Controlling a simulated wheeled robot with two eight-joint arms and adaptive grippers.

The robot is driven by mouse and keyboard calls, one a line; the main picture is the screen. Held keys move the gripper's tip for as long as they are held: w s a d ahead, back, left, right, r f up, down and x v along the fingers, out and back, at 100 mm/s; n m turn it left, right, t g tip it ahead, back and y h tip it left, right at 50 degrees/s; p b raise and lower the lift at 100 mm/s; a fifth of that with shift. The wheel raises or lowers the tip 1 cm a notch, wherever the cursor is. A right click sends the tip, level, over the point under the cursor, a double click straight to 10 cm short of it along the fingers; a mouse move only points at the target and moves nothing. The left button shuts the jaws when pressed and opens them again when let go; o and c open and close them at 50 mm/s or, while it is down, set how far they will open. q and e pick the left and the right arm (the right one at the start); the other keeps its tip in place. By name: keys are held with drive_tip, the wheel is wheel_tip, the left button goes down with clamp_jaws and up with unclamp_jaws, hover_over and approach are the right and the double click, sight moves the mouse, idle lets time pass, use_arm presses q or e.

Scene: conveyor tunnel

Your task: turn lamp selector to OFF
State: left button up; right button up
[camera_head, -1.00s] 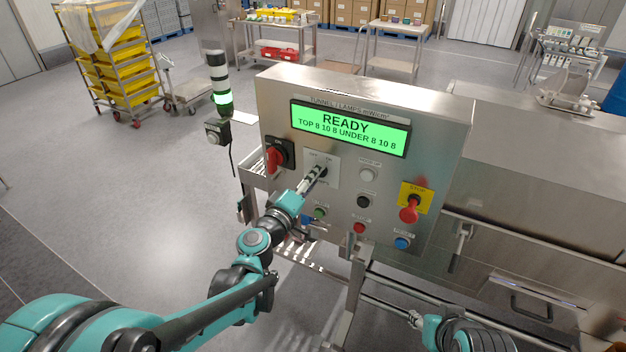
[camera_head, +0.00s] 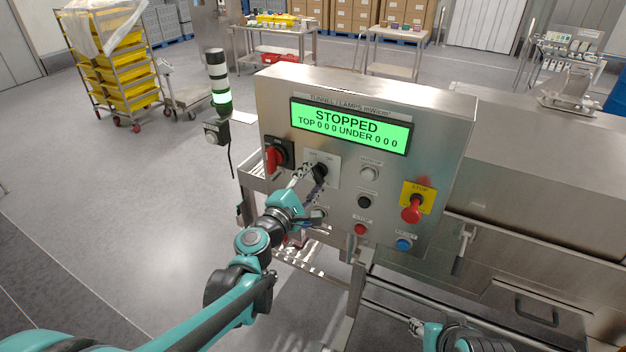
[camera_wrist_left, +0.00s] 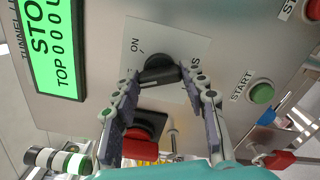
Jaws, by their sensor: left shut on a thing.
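The lamp selector is a black knob (camera_head: 320,172) on a pale plate of the steel control panel (camera_head: 277,110). My left gripper (camera_head: 309,174) is shut on this knob. In the left wrist view the knob (camera_wrist_left: 158,70) lies between the fingertips of my left gripper (camera_wrist_left: 159,84), with "ON" printed beside it. The "OFF" mark cannot be read clearly. The green display (camera_head: 348,126) reads STOPPED, with zeros for TOP and UNDER. My right gripper (camera_head: 415,326) shows small at the bottom right, and its jaws cannot be made out.
A red rotary switch (camera_head: 272,160) sits left of the selector. A red stop knob (camera_head: 412,212) on a yellow plate is at the right. Several push buttons lie close below and right. A signal tower (camera_head: 219,85) stands left of the panel.

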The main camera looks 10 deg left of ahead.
use_arm(q)
drive_tip(key=shift+n, duration=0.5)
drive_tip(key=o, duration=1.2)
drive_tip(key=shift+c, duration=0.2)
drive_tip(key=shift+s, duration=0.15)
drive_tip(key=v, duration=1.1)
drive_tip(key=shift+s, duration=0.35)
drive_tip(key=shift+a, duration=0.15)
